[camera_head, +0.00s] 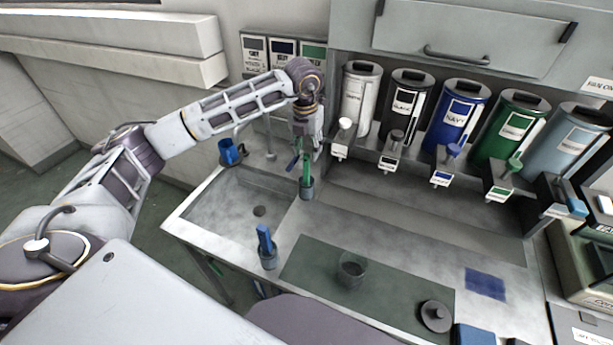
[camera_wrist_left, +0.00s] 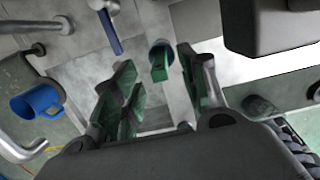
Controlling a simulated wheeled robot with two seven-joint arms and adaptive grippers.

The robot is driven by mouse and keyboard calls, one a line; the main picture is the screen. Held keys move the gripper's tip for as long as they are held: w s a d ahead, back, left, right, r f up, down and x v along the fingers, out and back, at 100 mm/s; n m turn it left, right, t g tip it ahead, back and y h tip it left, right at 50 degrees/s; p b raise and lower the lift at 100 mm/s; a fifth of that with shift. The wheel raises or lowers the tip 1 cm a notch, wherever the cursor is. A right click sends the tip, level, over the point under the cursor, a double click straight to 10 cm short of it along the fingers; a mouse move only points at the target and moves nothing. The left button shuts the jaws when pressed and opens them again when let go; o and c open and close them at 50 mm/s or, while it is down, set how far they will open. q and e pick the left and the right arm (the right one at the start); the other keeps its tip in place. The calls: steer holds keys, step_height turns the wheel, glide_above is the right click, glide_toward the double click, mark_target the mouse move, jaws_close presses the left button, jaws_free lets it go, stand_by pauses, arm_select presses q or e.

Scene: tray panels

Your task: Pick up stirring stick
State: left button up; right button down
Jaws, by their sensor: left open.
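A green stick (camera_head: 306,166) stands upright in a small grey cup (camera_head: 306,190) at the back edge of the sink counter. The green stick also shows in the left wrist view (camera_wrist_left: 160,66), between the fingers. A blue stick (camera_head: 265,238) stands in a second small cup (camera_head: 268,260) nearer the front; in the left wrist view the blue stick (camera_wrist_left: 110,32) is at the top. My left gripper (camera_head: 305,158) is open, pointing down just above the green stick's cup, its fingers on either side of the stick. Contact cannot be told. My right gripper is not in view.
A blue mug (camera_head: 230,151) stands left of the sink (camera_head: 225,207). Several coloured dispensers (camera_head: 460,115) line the back wall.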

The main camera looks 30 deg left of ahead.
mark_target(306, 155)
arm_select(q)
steer(key=shift+s+a+f+p, duration=0.15)
steer(key=shift+f+p, duration=0.55)
steer(key=shift+f, duration=1.85)
jaws_close()
